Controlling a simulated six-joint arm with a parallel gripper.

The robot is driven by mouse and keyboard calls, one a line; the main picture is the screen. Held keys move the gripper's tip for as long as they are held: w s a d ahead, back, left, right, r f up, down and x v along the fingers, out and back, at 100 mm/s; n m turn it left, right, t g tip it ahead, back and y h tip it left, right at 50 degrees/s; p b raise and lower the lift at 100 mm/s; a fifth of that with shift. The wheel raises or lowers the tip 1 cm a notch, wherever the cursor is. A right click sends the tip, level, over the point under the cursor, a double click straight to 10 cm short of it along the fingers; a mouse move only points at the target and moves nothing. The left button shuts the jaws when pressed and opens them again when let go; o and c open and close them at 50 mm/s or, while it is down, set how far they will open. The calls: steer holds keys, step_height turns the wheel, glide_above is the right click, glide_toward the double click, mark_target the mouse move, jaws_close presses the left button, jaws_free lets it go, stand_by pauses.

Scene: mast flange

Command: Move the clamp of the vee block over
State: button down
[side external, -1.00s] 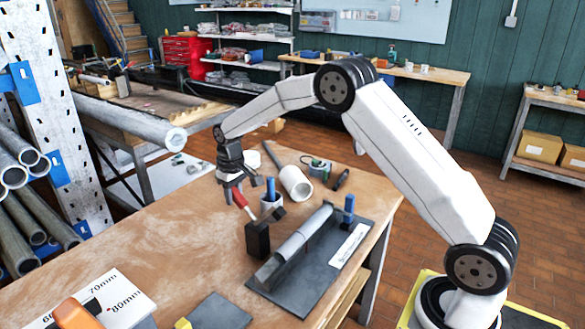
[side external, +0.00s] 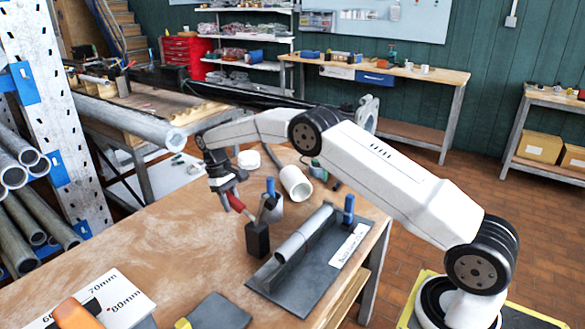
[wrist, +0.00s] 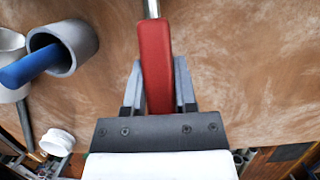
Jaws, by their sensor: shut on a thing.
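The clamp's red handle (side external: 235,202) leans up and left from a black upright block (side external: 257,240) at the left end of the dark base plate (side external: 318,272). My gripper (side external: 226,188) is shut on this handle, above the bench. In the wrist view the red handle (wrist: 155,65) stands between my gripper's two grey fingers (wrist: 159,85), with a metal rod at its far end. A grey tube (side external: 305,232) lies along the middle of the plate, and the vee block under it is hard to make out. The clamp's arm over the black block is small and unclear.
A grey cup with a blue handle (side external: 270,187) stands close behind the clamp; the cup (wrist: 75,45) is left of my gripper in the wrist view. A blue upright piece (side external: 348,207) stands at the plate's right end. A white tube (side external: 295,182) lies behind.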

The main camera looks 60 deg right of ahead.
stand_by(0.4)
steer(key=shift+c, duration=2)
jaws_free()
steer(key=shift+f, duration=0.1)
steer(key=shift+v, duration=3.95)
steer(key=shift+a, duration=0.15)
